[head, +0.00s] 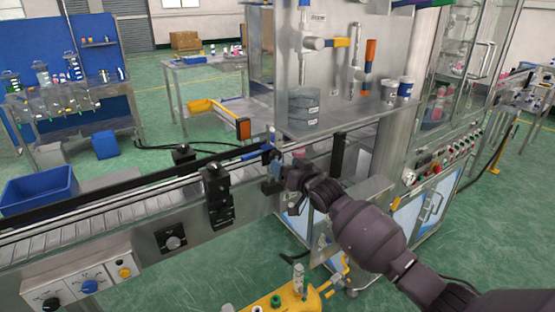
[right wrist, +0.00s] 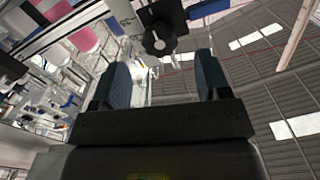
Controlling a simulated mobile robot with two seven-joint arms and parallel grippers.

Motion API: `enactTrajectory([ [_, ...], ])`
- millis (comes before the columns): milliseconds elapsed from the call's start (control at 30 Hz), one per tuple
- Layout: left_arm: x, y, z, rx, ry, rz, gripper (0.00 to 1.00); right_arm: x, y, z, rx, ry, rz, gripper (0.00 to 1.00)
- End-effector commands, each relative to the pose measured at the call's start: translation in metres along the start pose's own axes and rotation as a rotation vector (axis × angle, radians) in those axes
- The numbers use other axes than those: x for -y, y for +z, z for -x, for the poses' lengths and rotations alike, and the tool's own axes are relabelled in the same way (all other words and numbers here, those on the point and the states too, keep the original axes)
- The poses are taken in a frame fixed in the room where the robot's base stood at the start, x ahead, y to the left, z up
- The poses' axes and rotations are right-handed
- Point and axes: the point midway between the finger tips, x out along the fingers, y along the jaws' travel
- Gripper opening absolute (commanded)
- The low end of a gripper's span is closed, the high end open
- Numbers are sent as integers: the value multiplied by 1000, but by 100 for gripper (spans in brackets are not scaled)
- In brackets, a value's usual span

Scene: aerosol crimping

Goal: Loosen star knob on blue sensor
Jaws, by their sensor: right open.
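The small blue sensor (head: 276,160) is mounted at the side rail of the conveyor, on a black bracket (head: 271,186). My right gripper (head: 289,180) is beside this bracket, on its right, small and partly hidden by its own wrist. In the right wrist view a black star knob (right wrist: 159,38) on a dark block shows ahead of the fingers. My right gripper (right wrist: 160,72) is open there, and the knob appears beyond the gap between the two fingertips. Nothing is between the fingers. The knob is not clear in the head view. My left gripper is not in view.
The conveyor (head: 110,215) runs along the left, with another black sensor bracket (head: 217,195) on its rail. A steel machine cabinet (head: 345,100) stands behind my right arm. A yellow fixture (head: 285,300) is in front below. A blue bin (head: 40,188) stands far left.

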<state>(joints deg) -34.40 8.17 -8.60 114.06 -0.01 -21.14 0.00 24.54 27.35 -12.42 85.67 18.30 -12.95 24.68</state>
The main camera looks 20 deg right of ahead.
Motion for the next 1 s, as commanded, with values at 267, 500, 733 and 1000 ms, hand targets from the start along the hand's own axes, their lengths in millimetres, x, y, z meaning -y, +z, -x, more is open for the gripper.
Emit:
enactTrajectory([
  [267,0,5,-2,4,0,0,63,0,1,-37,0,0,0,70],
  [500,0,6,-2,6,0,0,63,0,0,-50,0,0,-1,70],
  [733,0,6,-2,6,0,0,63,0,0,-52,0,0,0,70],
  [1000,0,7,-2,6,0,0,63,0,0,-51,0,0,0,40],
])
